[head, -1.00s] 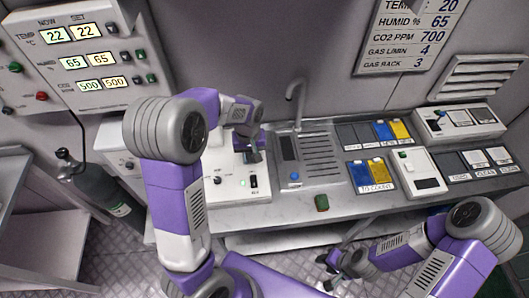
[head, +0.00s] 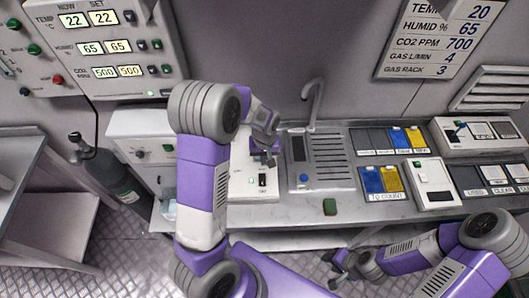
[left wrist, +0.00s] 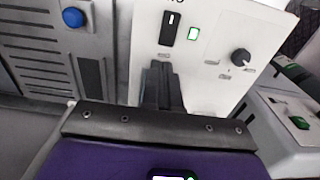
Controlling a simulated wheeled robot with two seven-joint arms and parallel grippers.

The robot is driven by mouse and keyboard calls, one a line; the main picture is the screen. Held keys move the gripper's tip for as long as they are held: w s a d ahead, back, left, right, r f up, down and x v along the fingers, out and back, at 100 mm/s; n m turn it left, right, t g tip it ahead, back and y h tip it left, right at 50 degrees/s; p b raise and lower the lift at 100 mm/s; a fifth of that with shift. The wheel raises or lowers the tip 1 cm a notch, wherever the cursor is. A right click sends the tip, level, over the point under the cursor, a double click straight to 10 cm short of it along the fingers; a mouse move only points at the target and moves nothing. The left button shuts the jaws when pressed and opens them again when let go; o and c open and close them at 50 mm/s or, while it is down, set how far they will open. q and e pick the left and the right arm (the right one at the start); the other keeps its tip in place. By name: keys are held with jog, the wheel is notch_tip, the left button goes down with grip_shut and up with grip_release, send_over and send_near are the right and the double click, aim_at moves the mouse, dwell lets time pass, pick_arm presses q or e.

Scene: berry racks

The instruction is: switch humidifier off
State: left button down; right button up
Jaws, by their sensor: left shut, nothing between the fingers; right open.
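A white box (head: 240,186) on the counter carries a black rocker switch (head: 262,180); no readable label names it as the humidifier. In the left wrist view the switch (left wrist: 170,28) has a lit green lamp (left wrist: 194,34) beside it and a black knob (left wrist: 240,57) to the right. My left gripper (head: 266,158) is over this box, near the switch. Its fingers (left wrist: 160,72) are shut and empty, with their tips just below the switch in the wrist view; contact cannot be made out. My right gripper (head: 340,275) is open and empty, low in front of the counter.
A sink unit with a tap (head: 312,95) and a blue button (head: 304,177) stands right of the box. Another white unit (head: 125,125) is to the left, near a gas cylinder (head: 115,175). The wall panel (head: 100,45) shows humidity 65 and 65.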

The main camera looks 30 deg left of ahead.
aim_at(265, 173)
pick_arm(q)
notch_tip(265, 173, down, 7)
jog(key=shift+f, duration=0.15)
dwell(0.4)
jog(key=shift+w+f+b, duration=0.1)
jog(key=shift+f+b, duration=0.25)
jog(key=shift+b, duration=0.2)
jog(key=shift+r, duration=0.25)
jog(key=shift+r+p, duration=0.7)
jog(key=shift+r, duration=0.05)
